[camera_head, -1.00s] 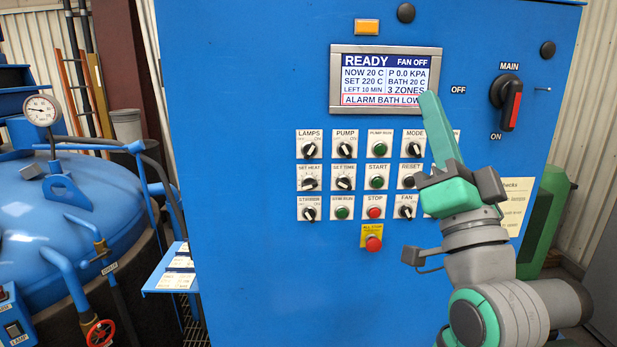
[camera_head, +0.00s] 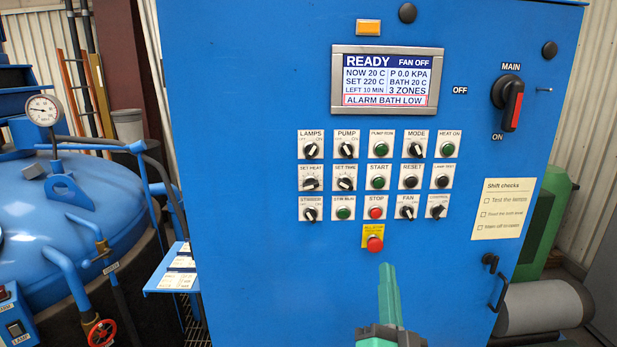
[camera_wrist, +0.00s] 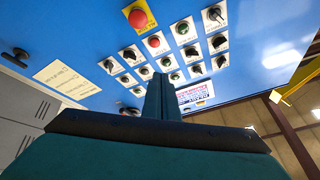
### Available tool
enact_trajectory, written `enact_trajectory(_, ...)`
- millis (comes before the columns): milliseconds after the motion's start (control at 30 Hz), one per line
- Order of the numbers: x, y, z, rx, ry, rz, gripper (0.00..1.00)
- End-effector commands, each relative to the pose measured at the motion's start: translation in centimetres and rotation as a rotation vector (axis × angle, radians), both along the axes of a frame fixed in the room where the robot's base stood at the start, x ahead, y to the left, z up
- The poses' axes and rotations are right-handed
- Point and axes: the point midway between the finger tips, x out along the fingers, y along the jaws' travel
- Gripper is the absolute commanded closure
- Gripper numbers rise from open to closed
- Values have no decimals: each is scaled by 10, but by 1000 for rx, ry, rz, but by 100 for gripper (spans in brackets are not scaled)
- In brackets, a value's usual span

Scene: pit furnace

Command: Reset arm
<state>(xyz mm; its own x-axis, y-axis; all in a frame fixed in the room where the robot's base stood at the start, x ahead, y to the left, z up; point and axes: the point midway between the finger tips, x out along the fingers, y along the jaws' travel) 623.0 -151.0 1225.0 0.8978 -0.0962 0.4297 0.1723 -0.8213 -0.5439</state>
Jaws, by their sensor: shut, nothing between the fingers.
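My gripper (camera_head: 388,290) is low in the head view, its green fingers shut and empty, pointing up below the red stop button (camera_head: 374,244) on its yellow plate. It appears apart from the blue control panel (camera_head: 240,150). The fingers also show in the wrist view (camera_wrist: 162,95), in front of the panel's buttons. The display (camera_head: 385,79) reads READY, FAN OFF and ALARM BATH LOW. Rows of knobs and buttons below it are uncovered. The MAIN switch (camera_head: 507,103) has a black and red handle at the upper right. Most of my arm is out of the head view.
A blue vessel (camera_head: 75,205) with a gauge (camera_head: 43,110) and red valve wheel (camera_head: 101,333) stands at the left. A small shelf with cards (camera_head: 178,279) juts from the cabinet's left side. A cabinet handle (camera_head: 498,292) sticks out at the lower right.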

Motion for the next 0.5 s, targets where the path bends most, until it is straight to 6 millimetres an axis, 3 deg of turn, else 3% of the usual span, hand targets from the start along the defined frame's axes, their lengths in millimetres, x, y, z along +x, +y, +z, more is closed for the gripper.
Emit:
enact_trajectory(33, -4, 6, -25, -7, 32, -7, 100)
enact_trajectory(100, -10, 12, -53, -20, 67, -19, 100)
enact_trajectory(267, -32, 26, -113, -59, 141, -48, 100)
enact_trajectory(500, -77, 50, -193, -133, 255, -77, 100)
